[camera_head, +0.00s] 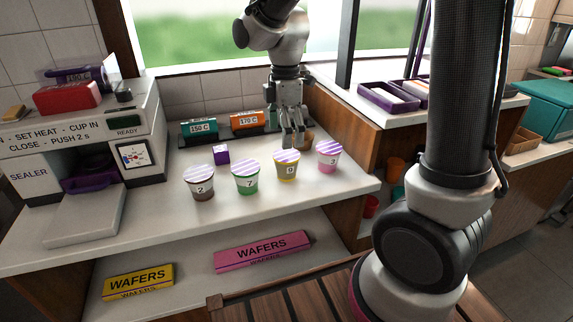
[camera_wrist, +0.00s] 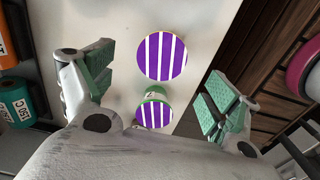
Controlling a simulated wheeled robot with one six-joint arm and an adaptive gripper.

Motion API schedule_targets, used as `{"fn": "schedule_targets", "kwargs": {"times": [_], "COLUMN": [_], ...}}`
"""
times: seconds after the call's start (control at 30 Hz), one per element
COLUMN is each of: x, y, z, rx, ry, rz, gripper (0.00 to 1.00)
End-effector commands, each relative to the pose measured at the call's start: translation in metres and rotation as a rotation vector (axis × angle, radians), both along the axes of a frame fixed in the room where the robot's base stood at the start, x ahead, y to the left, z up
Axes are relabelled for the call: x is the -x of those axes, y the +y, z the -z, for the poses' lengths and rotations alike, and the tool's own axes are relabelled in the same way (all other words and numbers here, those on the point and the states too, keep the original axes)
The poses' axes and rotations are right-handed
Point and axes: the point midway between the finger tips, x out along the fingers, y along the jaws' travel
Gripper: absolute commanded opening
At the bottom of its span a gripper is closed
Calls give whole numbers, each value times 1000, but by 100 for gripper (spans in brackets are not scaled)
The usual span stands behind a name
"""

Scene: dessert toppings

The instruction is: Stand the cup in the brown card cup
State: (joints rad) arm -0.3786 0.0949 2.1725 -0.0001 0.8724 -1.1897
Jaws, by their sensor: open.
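Several cups with purple-and-white striped lids stand in a row on the white counter: a brown one marked 2 (camera_head: 202,186), a green one marked 7 (camera_head: 246,179), a yellow one (camera_head: 287,168) and a pink one marked 3 (camera_head: 328,157). A small brown object (camera_head: 307,140), perhaps the brown card cup, is partly hidden behind my gripper (camera_head: 291,143). My gripper is open and empty, pointing down close to the yellow cup. In the wrist view a large striped lid (camera_wrist: 162,57) and a green cup's lid (camera_wrist: 154,116) show between the spread fingers (camera_wrist: 160,88).
A purple cube (camera_head: 221,155) sits behind the green cup. Teal (camera_head: 198,130) and orange (camera_head: 248,122) temperature-marked units stand at the back wall. The sealer (camera_head: 80,150) is at left. Wafer boxes (camera_head: 262,251) lie on the lower shelf. The counter's front strip is clear.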

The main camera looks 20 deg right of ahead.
Motion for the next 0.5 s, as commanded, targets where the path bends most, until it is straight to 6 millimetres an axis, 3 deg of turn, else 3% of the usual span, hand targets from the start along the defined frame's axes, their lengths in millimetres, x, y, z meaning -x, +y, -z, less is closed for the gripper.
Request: {"fn": "schedule_targets", "kwargs": {"times": [0.5], "x": [2], "y": [-2], "z": [70], "rx": [1], "ry": [4], "rz": [-1], "gripper": [88]}}
